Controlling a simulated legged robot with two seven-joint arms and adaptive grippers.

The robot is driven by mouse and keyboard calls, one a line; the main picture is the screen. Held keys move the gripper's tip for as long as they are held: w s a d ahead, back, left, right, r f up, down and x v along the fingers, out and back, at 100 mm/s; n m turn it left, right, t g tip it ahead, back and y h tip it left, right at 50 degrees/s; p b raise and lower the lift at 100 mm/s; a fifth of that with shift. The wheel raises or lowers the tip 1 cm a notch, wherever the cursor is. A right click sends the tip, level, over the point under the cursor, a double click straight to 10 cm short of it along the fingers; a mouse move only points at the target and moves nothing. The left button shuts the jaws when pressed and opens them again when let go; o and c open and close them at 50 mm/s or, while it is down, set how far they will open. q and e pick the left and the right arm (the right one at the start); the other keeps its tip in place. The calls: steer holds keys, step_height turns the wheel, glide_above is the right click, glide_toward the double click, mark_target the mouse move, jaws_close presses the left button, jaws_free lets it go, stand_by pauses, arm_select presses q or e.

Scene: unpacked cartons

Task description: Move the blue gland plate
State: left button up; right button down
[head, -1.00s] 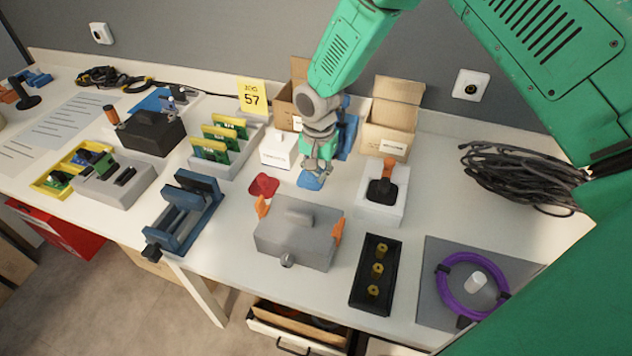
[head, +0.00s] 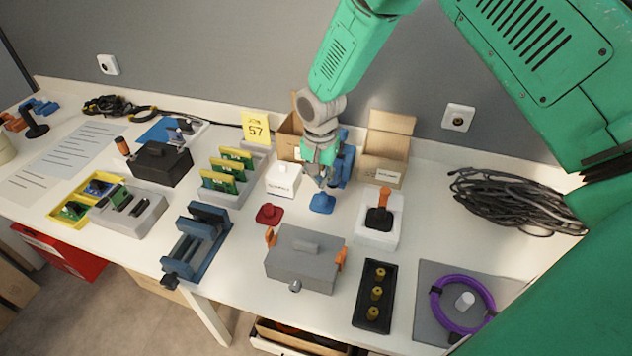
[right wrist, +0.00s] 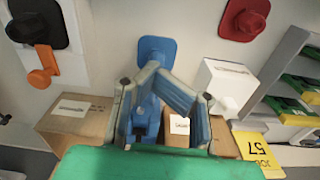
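The blue gland plate (head: 321,204) is at the middle of the bench, just right of a red plate of similar kind (head: 269,214). It also shows in the right wrist view (right wrist: 156,48), at the far end of my fingers. My right gripper (head: 322,187) is directly above it, pointing down. In the right wrist view my right gripper's fingers (right wrist: 157,72) close in on the plate's raised grip. Whether the plate touches the bench I cannot tell. My left gripper is not in view.
Close around are a white carton (head: 283,180), a grey box with orange latches (head: 306,258), a white joystick box (head: 381,217) and an open cardboard carton (head: 388,150). A blue object (right wrist: 146,122) stands behind the gripper. Bare bench lies right of the joystick box.

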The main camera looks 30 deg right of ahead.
mark_target(319, 194)
steer(key=w+f+n+b, duration=0.1)
steer(key=f+n, duration=0.1)
steer(key=n, duration=0.5)
steer(key=w+f+n+b, duration=0.1)
steer(key=f+n+b, duration=0.1)
steer(key=n, duration=0.6)
steer(key=w+f+n+b, duration=0.1)
steer(key=f+n, duration=0.1)
steer(key=n, duration=0.6)
steer(key=shift+w+a+f, duration=0.15)
steer(key=shift+a+f, duration=0.05)
steer(key=shift+f, duration=0.6)
steer(key=shift+d+f, duration=0.2)
steer(key=shift+f, duration=0.15)
steer(key=shift+d+f, duration=0.1)
steer(key=shift+d, duration=0.2)
steer(key=shift+s+d+r+p, duration=0.2)
steer(key=shift+s+d+p, duration=0.2)
steer(key=shift+d, duration=0.1)
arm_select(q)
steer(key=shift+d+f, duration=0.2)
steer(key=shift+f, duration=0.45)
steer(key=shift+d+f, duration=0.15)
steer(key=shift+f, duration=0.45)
arm_select(e)
steer(key=shift+s, duration=0.1)
